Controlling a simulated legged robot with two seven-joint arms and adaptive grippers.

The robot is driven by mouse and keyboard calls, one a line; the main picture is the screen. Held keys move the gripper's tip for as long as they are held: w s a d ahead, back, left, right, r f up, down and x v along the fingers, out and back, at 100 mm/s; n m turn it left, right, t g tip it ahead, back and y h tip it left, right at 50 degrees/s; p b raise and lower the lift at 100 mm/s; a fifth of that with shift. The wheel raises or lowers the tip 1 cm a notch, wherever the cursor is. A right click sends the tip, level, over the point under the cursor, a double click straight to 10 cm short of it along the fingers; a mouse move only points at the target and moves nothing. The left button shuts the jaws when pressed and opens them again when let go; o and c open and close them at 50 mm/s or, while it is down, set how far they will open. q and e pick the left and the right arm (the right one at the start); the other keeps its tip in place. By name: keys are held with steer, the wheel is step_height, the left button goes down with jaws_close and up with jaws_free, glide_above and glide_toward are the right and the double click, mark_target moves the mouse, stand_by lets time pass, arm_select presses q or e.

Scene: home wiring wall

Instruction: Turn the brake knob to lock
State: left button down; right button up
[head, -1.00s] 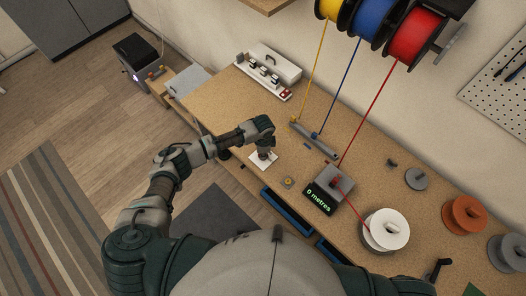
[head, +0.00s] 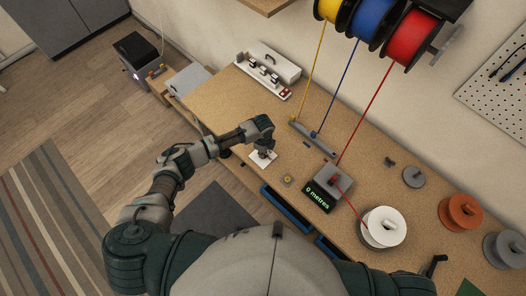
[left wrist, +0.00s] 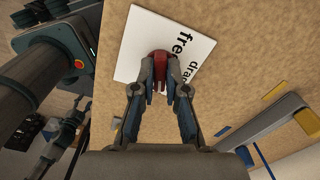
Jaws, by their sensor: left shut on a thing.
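The brake knob (left wrist: 158,62) is red and stands on a white label plate (left wrist: 150,40) with the printed words "free" and "drag" in the left wrist view. The rest of the label's print is hidden or out of sight. My left gripper (left wrist: 160,84) is shut on the knob, one finger on each side. In the head view my left gripper (head: 264,151) points down over the white plate (head: 257,164), and its fingers cover most of the knob. My right gripper is not in view.
A measuring box (head: 320,198) reading "0 metres" stands to the right, with red wire running through it to a white spool (head: 392,222). A grey wire guide bar (head: 312,140) lies behind. Bare bench lies left of the plate.

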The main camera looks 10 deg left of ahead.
arm_select(q)
steer(key=shift+w+r, duration=0.15)
steer(key=c, duration=1.2)
jaws_free()
step_height(320, 180, up, 12)
